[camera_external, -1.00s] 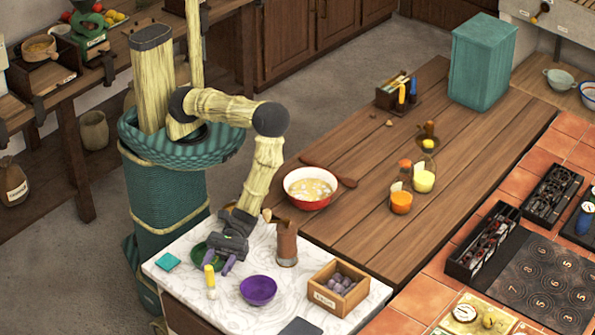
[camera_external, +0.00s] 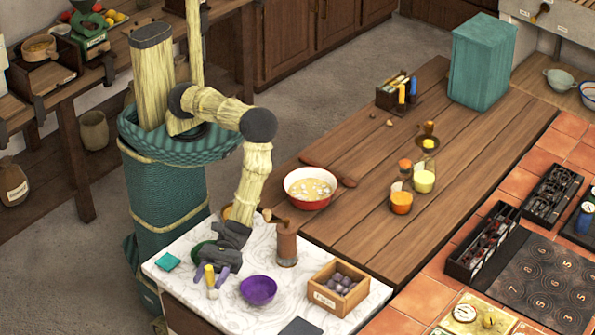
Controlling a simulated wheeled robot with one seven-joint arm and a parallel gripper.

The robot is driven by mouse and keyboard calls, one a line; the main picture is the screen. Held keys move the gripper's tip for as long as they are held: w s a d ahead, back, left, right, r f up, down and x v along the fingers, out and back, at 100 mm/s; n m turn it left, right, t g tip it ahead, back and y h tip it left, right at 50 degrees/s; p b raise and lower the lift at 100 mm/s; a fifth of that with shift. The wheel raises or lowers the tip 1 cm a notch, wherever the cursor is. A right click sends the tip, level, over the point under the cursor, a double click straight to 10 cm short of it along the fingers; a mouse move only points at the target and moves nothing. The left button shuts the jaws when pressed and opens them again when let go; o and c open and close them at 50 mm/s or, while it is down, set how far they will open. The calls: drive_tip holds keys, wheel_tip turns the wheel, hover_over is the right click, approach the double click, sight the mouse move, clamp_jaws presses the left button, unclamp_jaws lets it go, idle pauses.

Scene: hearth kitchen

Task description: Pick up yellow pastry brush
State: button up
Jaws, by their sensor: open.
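The yellow pastry brush (camera_external: 209,275) is at the front left of the white marble counter, with a yellow upper part and a paler lower end. My gripper (camera_external: 211,277) is open, its two purple fingertips on either side of the brush as seen from here. I cannot tell whether they touch it or how high they are above the counter.
A purple bowl (camera_external: 258,290) sits just right of the brush. A green dish (camera_external: 199,248) is partly hidden behind my gripper. A brown grinder (camera_external: 287,246), a wooden box (camera_external: 339,303) of dark round items and a teal square (camera_external: 168,261) share the marble counter (camera_external: 230,315).

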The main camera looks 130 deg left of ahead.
idle(0.3)
clamp_jaws()
drive_tip(key=shift+r, duration=0.15)
wheel_tip(320, 180, up, 10)
drive_tip(key=shift+f+b, duration=0.1)
drive_tip(key=shift+b, duration=0.2)
idle(0.6)
